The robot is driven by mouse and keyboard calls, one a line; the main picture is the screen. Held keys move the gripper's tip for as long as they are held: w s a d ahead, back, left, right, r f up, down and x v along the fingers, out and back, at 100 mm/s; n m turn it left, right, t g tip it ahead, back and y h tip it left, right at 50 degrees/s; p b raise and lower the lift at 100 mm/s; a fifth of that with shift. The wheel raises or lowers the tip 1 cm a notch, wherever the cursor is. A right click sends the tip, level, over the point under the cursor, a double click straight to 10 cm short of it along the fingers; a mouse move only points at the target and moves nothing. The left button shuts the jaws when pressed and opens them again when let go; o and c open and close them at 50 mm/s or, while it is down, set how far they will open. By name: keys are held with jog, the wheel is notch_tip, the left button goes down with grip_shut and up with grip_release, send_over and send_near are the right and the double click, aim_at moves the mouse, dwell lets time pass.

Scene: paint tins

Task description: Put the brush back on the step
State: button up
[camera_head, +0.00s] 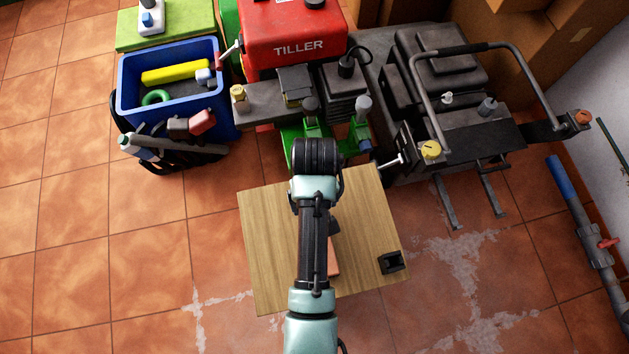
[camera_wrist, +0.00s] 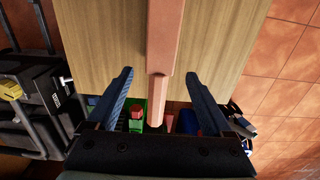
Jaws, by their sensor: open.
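A long salmon-coloured bar with a narrower, handle-like end (camera_wrist: 163,45) lies over the wooden board (camera_wrist: 100,30) in the wrist view. I cannot tell whether it is the brush, as no bristles show. My gripper (camera_wrist: 160,73) is open, with one blue-grey finger on each side of the bar's narrow end, and a gap shows on both sides. In the head view my arm hides the gripper and most of the bar; a salmon piece (camera_head: 333,258) shows just right of the arm, on the board (camera_head: 268,225). No step is clearly identifiable.
A small black block (camera_head: 391,262) sits at the board's right corner. A red tiller (camera_head: 293,30) stands beyond the board, a blue crate (camera_head: 125,88) at its left, and a black machine with a tubular handle (camera_head: 455,47) at its right. Open tiled floor lies left.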

jog(key=w+r+m+t, duration=0.1)
jog(key=w+r+t, duration=0.45)
jog(key=r, duration=0.75)
jog(key=w+r+t+p, duration=0.1)
jog(key=w+r+t, duration=0.45)
jog(key=r, duration=0.75)
jog(key=w+r+m+t, duration=0.1)
jog(key=w+r+t, duration=0.2)
jog(key=w+r, duration=0.75)
jog(key=s+d+r+t, duration=0.1)
jog(key=s+r+t, duration=0.2)
jog(key=r, duration=0.7)
jog(key=s+r+t, duration=0.2)
jog(key=r+t, duration=0.1)
jog(key=r, duration=0.6)
jog(key=s+r+t, duration=0.3)
jog(key=s+r, duration=0.3)
jog(key=r, duration=0.3)
jog(key=s+d+r+m+t, duration=0.1)
jog(key=s+r+t, duration=0.3)
jog(key=s+r, duration=0.3)
jog(key=shift+s+r+m, duration=0.15)
jog(key=shift+r+m, duration=0.15)
jog(key=shift+r, duration=0.55)
